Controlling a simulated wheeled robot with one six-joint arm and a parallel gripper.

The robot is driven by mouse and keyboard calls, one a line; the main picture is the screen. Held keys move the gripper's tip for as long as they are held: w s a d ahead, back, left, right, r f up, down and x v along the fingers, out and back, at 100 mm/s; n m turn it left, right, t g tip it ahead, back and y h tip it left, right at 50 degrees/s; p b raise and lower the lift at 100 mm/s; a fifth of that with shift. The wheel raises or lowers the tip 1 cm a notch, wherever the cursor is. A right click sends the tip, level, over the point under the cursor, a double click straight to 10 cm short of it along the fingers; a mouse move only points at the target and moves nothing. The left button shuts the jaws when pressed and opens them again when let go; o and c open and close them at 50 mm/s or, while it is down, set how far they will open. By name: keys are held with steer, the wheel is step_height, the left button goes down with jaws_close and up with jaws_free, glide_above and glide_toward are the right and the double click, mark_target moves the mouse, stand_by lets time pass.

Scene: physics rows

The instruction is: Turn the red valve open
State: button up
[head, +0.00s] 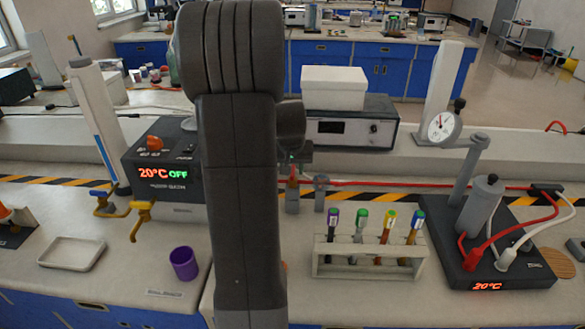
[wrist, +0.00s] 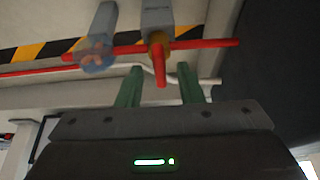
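The red valve (wrist: 159,66) shows in the wrist view as a short red lever on a brass-coloured body (wrist: 157,40), carried on a grey post. My gripper (wrist: 160,68) is open, with its two green fingers on either side of the lever. Gaps show between the lever and both fingers, and I see no contact. In the head view my gripper (head: 291,158) is small and partly hidden behind my dark arm, just above the valve post (head: 292,199). The lever itself is hard to make out there.
A red hose (head: 420,185) runs from the valve area to the right. A second grey post (head: 320,196) stands close by. A rack of tubes (head: 370,262) is in front to the right, and a purple cup (head: 184,263) to the left. A grey box (head: 350,133) stands behind.

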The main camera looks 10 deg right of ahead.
steer(key=shift+w+f, duration=0.1)
steer(key=shift+f, duration=0.2)
jaws_close()
